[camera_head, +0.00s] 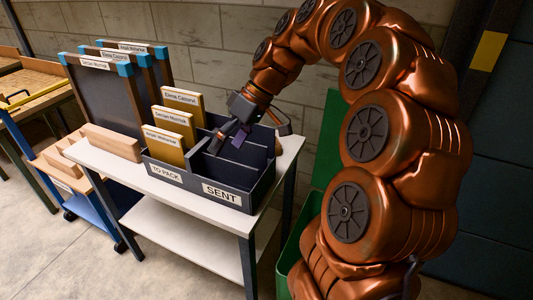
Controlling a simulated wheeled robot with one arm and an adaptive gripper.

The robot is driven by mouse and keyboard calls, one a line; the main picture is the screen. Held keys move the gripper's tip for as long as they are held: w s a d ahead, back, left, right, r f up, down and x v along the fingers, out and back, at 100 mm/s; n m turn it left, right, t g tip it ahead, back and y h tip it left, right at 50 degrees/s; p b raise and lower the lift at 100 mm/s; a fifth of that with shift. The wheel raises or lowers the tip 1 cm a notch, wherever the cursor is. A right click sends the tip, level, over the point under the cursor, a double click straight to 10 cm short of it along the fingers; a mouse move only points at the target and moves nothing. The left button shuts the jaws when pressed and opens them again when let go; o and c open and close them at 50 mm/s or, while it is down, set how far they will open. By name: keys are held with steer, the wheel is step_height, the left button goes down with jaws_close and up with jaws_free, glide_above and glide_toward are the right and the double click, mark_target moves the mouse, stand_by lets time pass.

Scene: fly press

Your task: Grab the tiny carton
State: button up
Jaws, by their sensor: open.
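Several slim yellow cartons stand upright in a row in the left part of a dark divided box (231,198), each with a white name label. They are the back carton (182,105), the middle carton (170,123) and the front carton (164,147). They look alike in size, and I cannot tell which one is the tiny carton. My gripper (226,144) is open and points down over the right part of the box, just right of the cartons. It looks empty. Its fingertips are small and dark against the box, so their exact gap is hard to see.
The box stands on a white two-level table (205,214), with labels "TO PACK" and "SENT" on its front. A wooden block (112,143) lies left of it. Dark framed panels (100,95) stand behind left. A green bin (292,262) is at the right.

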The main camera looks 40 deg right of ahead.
steer(key=w+d+f+n+t+y+b, duration=0.1)
steer(key=w+d+f+t, duration=0.15)
steer(key=d, duration=0.45)
steer(key=w+d+f+t+b, duration=0.1)
steer(key=w+d, duration=0.2)
steer(key=d, duration=0.4)
steer(key=w+d+f+n+t+y+b, duration=0.1)
steer(key=w+d, duration=0.2)
steer(key=d, duration=0.4)
steer(key=w+d+f+n+b, duration=0.1)
steer(key=d+f, duration=0.2)
steer(key=f, duration=0.1)
steer(key=w+d+f+n+t+b, duration=0.1)
steer(key=w+d+f, duration=0.1)
steer(key=f, duration=0.3)
steer(key=w+d+f+n+b, duration=0.1)
steer(key=w+d+f, duration=0.1)
steer(key=d+f, duration=0.2)
steer(key=shift+w+d+f+t+y, duration=0.1)
steer(key=shift+d+f+t+y, duration=0.05)
steer(key=shift+f+t+y, duration=0.25)
steer(key=shift+w+a+f, duration=0.2)
steer(key=shift+w+f, duration=0.15)
steer(key=shift+f, duration=0.1)
steer(key=shift+x, duration=1.25)
steer(key=shift+p+x, duration=1.15)
steer(key=shift+x, duration=0.95)
steer(key=shift+w+a+f, duration=0.15)
steer(key=shift+a, duration=0.25)
